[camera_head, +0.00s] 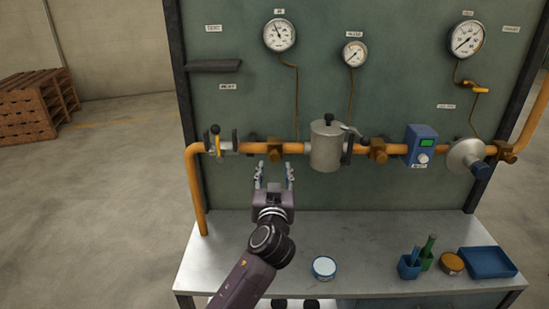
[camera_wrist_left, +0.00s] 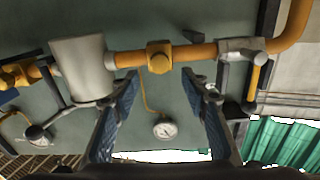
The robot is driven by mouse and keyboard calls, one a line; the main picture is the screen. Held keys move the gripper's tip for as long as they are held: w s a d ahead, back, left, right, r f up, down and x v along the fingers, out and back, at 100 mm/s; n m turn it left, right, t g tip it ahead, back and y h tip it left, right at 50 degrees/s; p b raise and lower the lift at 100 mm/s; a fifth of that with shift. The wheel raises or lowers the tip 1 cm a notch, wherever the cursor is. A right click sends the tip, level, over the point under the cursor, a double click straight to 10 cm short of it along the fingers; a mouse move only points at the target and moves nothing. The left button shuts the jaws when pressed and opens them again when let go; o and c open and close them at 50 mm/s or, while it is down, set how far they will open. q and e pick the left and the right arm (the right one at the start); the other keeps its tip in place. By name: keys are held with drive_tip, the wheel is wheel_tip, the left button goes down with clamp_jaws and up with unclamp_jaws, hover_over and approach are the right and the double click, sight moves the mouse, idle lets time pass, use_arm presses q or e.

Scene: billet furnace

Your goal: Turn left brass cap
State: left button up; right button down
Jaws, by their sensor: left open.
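The left brass cap (camera_head: 275,150) sits on the orange pipe (camera_head: 256,148), between the lever valve and the grey cylinder. It also shows in the left wrist view (camera_wrist_left: 159,57), in the upper middle. My left gripper (camera_head: 274,172) is open just below the cap in the head view, its two fingers pointing up toward the pipe. In the left wrist view the blue-padded fingers (camera_wrist_left: 160,80) are spread, with the cap beyond the gap between their tips. Nothing is between them, and I see no contact with the cap. My right gripper is not in view.
A lever valve (camera_head: 215,141) is left of the cap and a grey cylinder (camera_head: 326,146) right of it. Another brass fitting (camera_head: 377,150) is farther right. Below is a metal bench (camera_head: 215,265) with a round tin (camera_head: 324,268) and a blue tray (camera_head: 487,262).

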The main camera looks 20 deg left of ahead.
sight(275, 158)
use_arm(q)
drive_tip(key=p+x, duration=0.1)
drive_tip(key=x, duration=0.4)
drive_tip(key=shift+w+a+f, duration=0.1)
drive_tip(key=shift+w, duration=0.3)
drive_tip(key=shift+w+a+p, duration=0.15)
drive_tip(key=shift+w+p, duration=0.2)
drive_tip(key=shift+w, duration=0.25)
clamp_jaws()
drive_tip(key=shift+f, duration=0.1)
